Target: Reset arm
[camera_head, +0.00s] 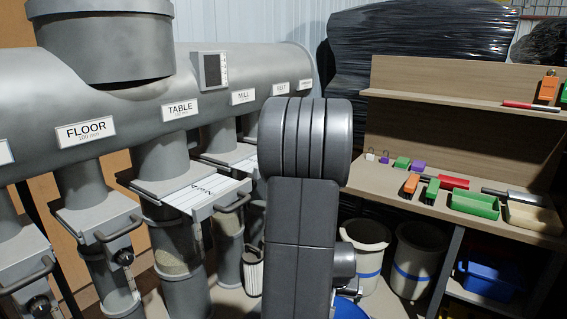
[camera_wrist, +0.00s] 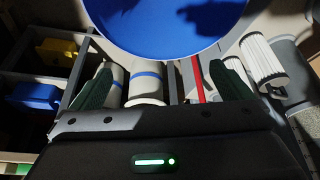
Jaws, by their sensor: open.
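My gripper (camera_wrist: 162,70) shows in the wrist view with its two dark green fingers wide apart. No object is held between them. A large round blue surface (camera_wrist: 165,22) fills the top of the wrist view, beyond the fingertips. My grey arm stands upright in the middle of the head view and hides what is behind it. My gripper is not visible in the head view.
Grey ducts with FLOOR (camera_head: 86,132), TABLE (camera_head: 180,109) and MILL (camera_head: 243,97) labels stand at left. A wooden bench (camera_head: 400,196) at right carries small trays and tools. Blue-banded bins (camera_head: 413,262) stand below. White pleated cylinders (camera_wrist: 264,62) lie right of my gripper.

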